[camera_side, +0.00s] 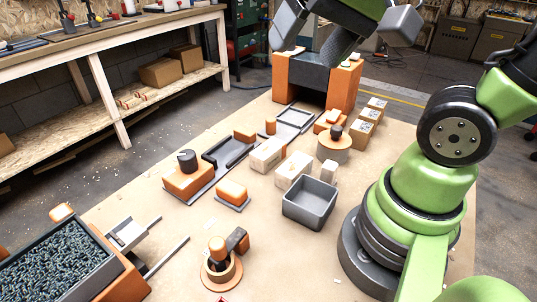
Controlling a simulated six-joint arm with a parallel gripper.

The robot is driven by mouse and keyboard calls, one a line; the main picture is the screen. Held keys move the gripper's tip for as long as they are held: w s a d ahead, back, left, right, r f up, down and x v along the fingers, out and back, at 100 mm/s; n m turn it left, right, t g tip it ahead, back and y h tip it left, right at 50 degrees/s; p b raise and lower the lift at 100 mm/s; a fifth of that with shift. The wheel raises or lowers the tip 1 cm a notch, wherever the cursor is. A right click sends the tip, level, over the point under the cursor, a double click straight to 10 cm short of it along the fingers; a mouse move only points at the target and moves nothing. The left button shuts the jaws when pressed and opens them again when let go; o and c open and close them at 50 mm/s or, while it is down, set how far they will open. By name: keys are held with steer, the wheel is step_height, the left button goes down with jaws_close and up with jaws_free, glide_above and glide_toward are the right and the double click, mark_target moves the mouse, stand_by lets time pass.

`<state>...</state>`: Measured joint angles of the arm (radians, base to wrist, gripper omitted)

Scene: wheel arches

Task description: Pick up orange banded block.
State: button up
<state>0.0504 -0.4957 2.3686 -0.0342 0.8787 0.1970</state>
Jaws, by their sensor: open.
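My gripper (345,28) is at the top edge of the view, partly cut off, high above the far part of the table. Its grey jaws are apart and nothing shows between them. Several orange blocks stand on the table; at this size I cannot tell which one carries a band. A small orange block (232,191) lies on a grey plate near the middle. A small upright orange block (270,126) stands farther back. Two cream blocks (267,154) with faint markings lie right of the dark tray. My gripper is well apart from all of these.
A grey open bin (309,203) stands near the middle right. A dark tray (228,149) and an orange block with a black knob (188,176) are left of centre. An orange-and-grey arch (345,85) stands at the back. The front table area (300,270) is mostly clear.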

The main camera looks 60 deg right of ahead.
steer(key=w+d+f+m+g, duration=0.2)
steer(key=w+d+f+m, duration=0.25)
steer(key=w, duration=0.35)
steer(key=m+g+h, duration=0.1)
steer(key=m+g, duration=0.3)
steer(key=m, duration=0.3)
glide_above(268, 148)
step_height(268, 148, down, 14)
steer(key=shift+m, duration=0.35)
steer(key=f, duration=0.4)
steer(key=shift+w+d+f, duration=0.15)
steer(key=shift+d+f, duration=0.15)
steer(key=shift+f, duration=0.1)
steer(key=shift+a+f, duration=0.2)
steer(key=shift+f, duration=2.95)
steer(key=c, duration=1)
